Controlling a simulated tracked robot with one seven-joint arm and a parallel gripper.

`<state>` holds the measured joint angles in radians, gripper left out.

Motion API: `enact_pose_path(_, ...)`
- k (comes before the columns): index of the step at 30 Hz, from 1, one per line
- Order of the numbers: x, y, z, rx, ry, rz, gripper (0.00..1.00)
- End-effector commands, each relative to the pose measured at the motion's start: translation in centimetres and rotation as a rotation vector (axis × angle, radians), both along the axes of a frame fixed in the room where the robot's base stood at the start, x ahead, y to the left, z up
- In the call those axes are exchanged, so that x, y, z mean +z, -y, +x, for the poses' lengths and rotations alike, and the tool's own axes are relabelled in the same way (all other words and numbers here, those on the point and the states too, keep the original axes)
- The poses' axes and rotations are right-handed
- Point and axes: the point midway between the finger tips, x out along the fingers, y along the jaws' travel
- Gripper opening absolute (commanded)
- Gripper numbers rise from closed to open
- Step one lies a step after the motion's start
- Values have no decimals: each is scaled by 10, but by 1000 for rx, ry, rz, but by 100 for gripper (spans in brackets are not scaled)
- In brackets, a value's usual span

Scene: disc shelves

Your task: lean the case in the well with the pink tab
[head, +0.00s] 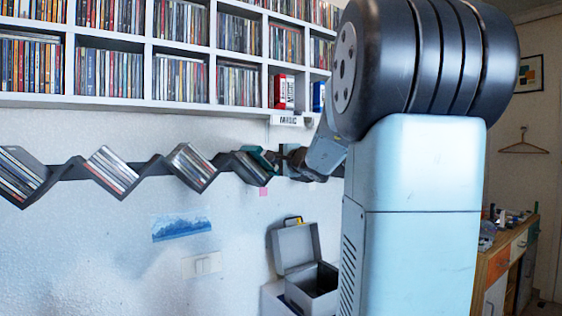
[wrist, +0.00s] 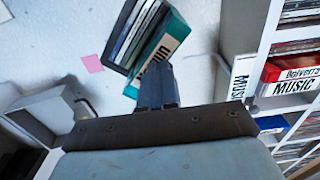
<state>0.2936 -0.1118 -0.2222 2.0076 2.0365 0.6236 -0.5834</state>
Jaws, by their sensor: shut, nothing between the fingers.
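A dark zigzag rack (head: 75,172) on the wall forms several wells that hold cases. The pink tab (head: 263,191) is on the wall just below the rightmost visible well; it also shows in the wrist view (wrist: 92,63). A teal case (wrist: 172,42) with white lettered labels sits tilted in that well against several other cases (wrist: 137,30); in the head view the teal case (head: 262,157) shows only in part. My gripper (wrist: 155,72) is shut and empty, its fingertips close to the teal case's edge. I cannot tell whether they touch it. My gripper (head: 288,160) is partly hidden in the head view.
White shelves (head: 150,100) full of discs hang above the rack, with a MUSIC sign (head: 291,120) at their lower edge. An open grey box (head: 298,250) stands below. A cabinet (head: 505,255) is at the far right. My arm blocks the right-centre of the head view.

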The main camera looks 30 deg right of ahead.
Motion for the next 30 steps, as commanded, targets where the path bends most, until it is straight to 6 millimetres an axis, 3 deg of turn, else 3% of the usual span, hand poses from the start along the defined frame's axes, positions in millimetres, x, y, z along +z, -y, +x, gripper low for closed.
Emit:
enact_pose_path(15,0,0,7,-1,0,0,0)
enact_pose_path(24,0,-1,37,0,0,-1,0)
enact_pose_path(30,0,-1,39,0,0,0,0)
